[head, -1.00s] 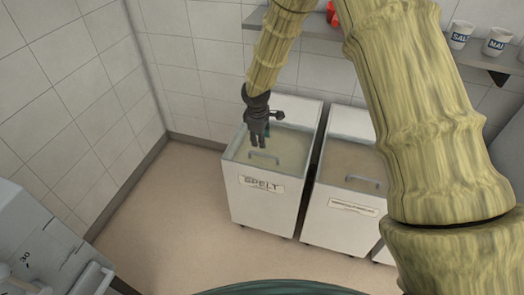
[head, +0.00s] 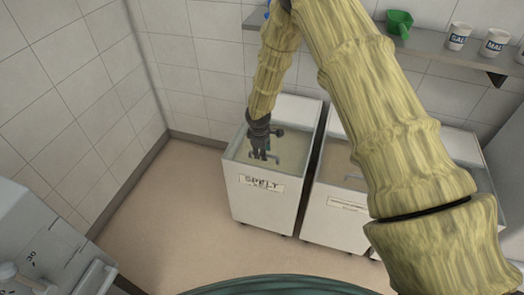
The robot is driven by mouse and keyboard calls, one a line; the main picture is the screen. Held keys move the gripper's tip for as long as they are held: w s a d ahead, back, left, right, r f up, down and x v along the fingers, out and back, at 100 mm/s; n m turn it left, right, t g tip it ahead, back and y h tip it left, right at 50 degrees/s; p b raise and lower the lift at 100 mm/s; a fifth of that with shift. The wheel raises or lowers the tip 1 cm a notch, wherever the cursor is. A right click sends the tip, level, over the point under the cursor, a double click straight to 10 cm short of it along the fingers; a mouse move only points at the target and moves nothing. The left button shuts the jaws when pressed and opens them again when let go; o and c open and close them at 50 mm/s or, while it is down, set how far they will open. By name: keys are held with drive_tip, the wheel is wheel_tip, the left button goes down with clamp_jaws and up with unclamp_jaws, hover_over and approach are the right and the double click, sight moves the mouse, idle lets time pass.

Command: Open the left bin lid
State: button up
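The left bin (head: 262,210) is a white box on casters with a label reading SPELT. Its see-through lid (head: 292,145) lies shut over pale contents. A grey bar handle (head: 277,158) is near the lid's front edge. My dark gripper (head: 264,155) points down from the arm's end, right at the handle, and hides part of it. I cannot tell whether the fingers touch or enclose the handle, or how far apart they are.
A second white bin (head: 335,222) stands close on the right, partly behind my arm. A wall shelf (head: 430,42) above carries a green scoop (head: 398,22) and white cups (head: 458,36). The tiled wall is close behind. Floor (head: 165,215) is clear left of the bins.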

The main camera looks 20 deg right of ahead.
drive_tip(key=shift+f, duration=0.4)
clamp_jaws()
drive_tip(key=shift+w, duration=0.1)
